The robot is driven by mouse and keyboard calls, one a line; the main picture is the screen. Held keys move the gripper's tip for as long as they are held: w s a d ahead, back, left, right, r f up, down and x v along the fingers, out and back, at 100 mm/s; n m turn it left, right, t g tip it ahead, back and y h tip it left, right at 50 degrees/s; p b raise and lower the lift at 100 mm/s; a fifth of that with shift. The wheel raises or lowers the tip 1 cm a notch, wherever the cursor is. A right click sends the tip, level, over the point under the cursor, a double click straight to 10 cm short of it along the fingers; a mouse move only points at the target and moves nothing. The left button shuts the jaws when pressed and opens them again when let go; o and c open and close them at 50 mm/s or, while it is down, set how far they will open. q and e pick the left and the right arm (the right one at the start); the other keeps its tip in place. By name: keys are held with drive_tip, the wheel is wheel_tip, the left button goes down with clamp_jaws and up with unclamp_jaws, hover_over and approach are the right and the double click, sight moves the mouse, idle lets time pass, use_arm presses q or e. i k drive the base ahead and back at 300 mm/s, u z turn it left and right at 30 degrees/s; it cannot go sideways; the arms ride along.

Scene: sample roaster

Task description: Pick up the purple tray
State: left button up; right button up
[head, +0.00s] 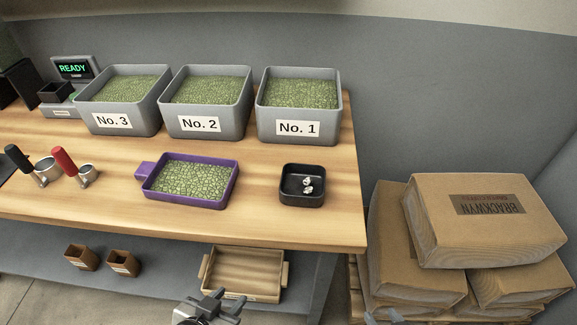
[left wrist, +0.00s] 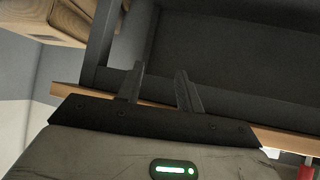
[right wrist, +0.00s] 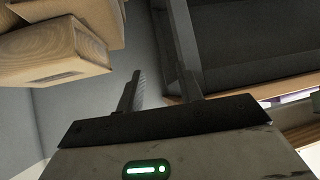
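The purple tray (head: 190,202) lies on the wooden table, filled with green beans, its handle tab pointing left. It shows in the head view; I cannot make it out for sure in the wrist views. My left gripper (head: 222,299) is low at the bottom of the head view, in front of the table and below the tray, not touching it. Its fingers are apart and empty in the left wrist view (left wrist: 160,72). My right gripper (head: 385,317) barely shows at the bottom edge, right of the table. In the right wrist view (right wrist: 160,75) its fingers are apart and empty.
Grey bins No. 3 (head: 140,121), No. 2 (head: 225,121) and No. 1 (head: 325,129) stand behind the tray. A black dish (head: 303,199) with small white pieces is to its right, handled scoops (head: 65,160) to its left. A wooden tray (head: 245,285) sits below; boxes (head: 485,220) are stacked right.

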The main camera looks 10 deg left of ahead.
sight(201, 182)
drive_tip(key=z, duration=0.4)
drive_tip(key=k, duration=0.8)
drive_tip(key=u, duration=1)
drive_tip(key=i, duration=1)
drive_tip(key=k, duration=0.5)
drive_tip(key=u, duration=2.15)
drive_tip(key=i, duration=1.55)
drive_tip(key=z, duration=2.2)
